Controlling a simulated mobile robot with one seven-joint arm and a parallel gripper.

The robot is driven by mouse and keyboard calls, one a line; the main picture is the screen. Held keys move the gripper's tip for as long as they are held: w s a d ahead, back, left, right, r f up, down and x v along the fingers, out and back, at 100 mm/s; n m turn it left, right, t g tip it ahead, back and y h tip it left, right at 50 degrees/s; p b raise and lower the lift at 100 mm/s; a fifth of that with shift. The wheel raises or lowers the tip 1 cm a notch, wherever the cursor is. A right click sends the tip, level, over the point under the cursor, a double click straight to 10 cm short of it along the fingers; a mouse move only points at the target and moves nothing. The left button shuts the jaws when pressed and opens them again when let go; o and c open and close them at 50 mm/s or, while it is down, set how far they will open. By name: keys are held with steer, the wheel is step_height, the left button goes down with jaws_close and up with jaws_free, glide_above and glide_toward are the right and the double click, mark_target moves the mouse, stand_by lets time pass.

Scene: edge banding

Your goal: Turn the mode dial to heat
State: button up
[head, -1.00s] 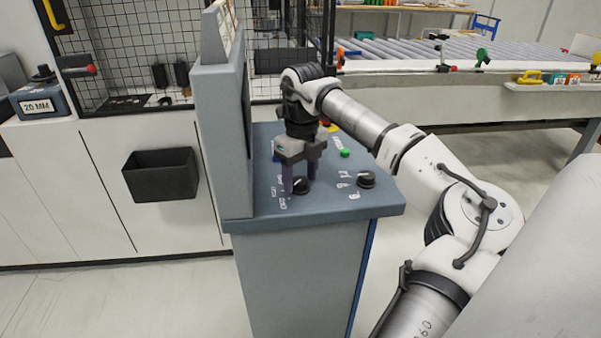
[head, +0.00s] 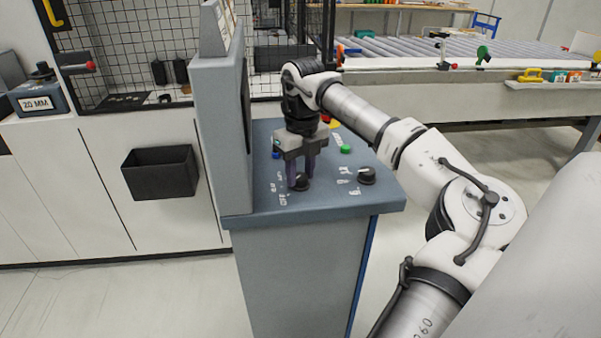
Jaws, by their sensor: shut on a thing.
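The control panel (head: 335,207) is the blue-grey sloping top of a grey cabinet, with white lettering around its dials. A black dial (head: 301,184) sits on the left part of the panel, partly hidden by my gripper. My gripper (head: 301,182) points down and is shut on this dial, its purple-grey fingers at the dial's sides. A second black dial (head: 366,175) with a pale pointer mark stands free to the right. The lettering is too small to read, so I cannot tell which dial is the mode dial or which setting is heat.
A green button (head: 346,149) and a blue button (head: 276,155) are farther back on the panel. A tall grey upright housing (head: 218,140) stands close left of my gripper. A black bin (head: 160,173) hangs on the white cabinets at left.

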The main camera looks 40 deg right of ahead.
mark_target(303, 176)
steer(key=m+b, duration=0.1)
steer(key=m, duration=0.2)
steer(key=shift+f+b, duration=0.1)
steer(key=shift+b, duration=0.2)
steer(key=shift+m+b, duration=0.8)
steer(key=shift+m, duration=1.3)
steer(key=o, duration=1)
steer(key=shift+r, duration=0.25)
step_height(303, 176, up, 14)
steer(key=p, duration=1)
steer(key=shift+s+f, duration=0.15)
steer(key=shift+f, duration=0.05)
steer(key=shift+d, duration=0.15)
